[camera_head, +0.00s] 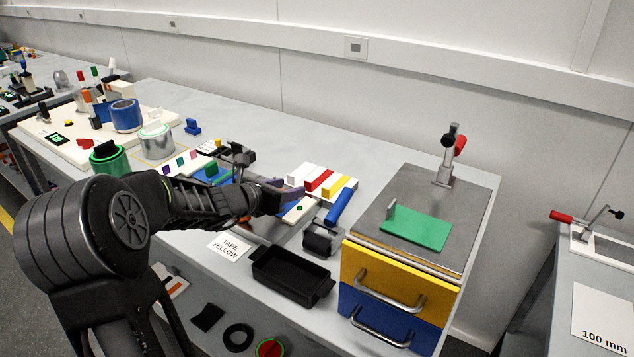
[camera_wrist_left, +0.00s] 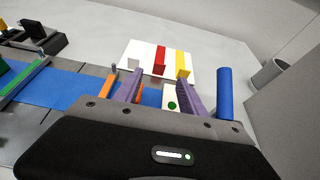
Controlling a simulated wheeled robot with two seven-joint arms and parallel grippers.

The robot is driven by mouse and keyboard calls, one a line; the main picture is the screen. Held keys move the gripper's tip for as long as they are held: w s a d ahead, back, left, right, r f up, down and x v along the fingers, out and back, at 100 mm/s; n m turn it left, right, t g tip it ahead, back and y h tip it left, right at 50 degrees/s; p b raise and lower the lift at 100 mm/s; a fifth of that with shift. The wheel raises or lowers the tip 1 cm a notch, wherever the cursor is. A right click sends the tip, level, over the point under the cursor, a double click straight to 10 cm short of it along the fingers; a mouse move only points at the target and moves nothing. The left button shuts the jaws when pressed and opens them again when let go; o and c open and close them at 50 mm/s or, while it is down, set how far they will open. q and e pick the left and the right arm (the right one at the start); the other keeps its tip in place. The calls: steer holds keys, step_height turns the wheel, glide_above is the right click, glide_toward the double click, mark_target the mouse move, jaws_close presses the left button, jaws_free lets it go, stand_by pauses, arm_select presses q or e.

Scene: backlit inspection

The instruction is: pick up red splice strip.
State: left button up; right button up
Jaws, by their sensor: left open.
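The red splice strip (camera_head: 319,180) lies on a white board (camera_head: 311,169) between a white strip (camera_head: 299,173) and a yellow strip (camera_head: 335,186). In the left wrist view the red strip (camera_wrist_left: 160,61) stands out on the white board, beyond the fingertips and between their lines. My left gripper (camera_head: 292,193) is open and empty, just short of the board on its near side. In the left wrist view its two purple fingers (camera_wrist_left: 160,88) are spread apart. My right gripper is not in view.
A blue cylinder (camera_head: 338,207) lies right of the gripper. A black tray (camera_head: 291,276) and a "TAPE YELLOW" card (camera_head: 230,246) are nearer. A drawer unit (camera_head: 398,287) with a green plate (camera_head: 417,229) on top stands to the right. The table behind the board is clear.

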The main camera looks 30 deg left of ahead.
mark_target(307, 182)
arm_select(q)
steer(key=x, duration=0.3)
steer(key=shift+w, duration=0.1)
steer(key=x, duration=0.5)
steer(key=shift+w+f+p, duration=0.1)
steer(key=shift+f+p, duration=0.05)
steer(key=shift+p, duration=0.25)
steer(key=shift+c, duration=0.2)
jaws_close()
stand_by(0.4)
step_height(307, 182, up, 10)
steer(key=p, duration=0.3)
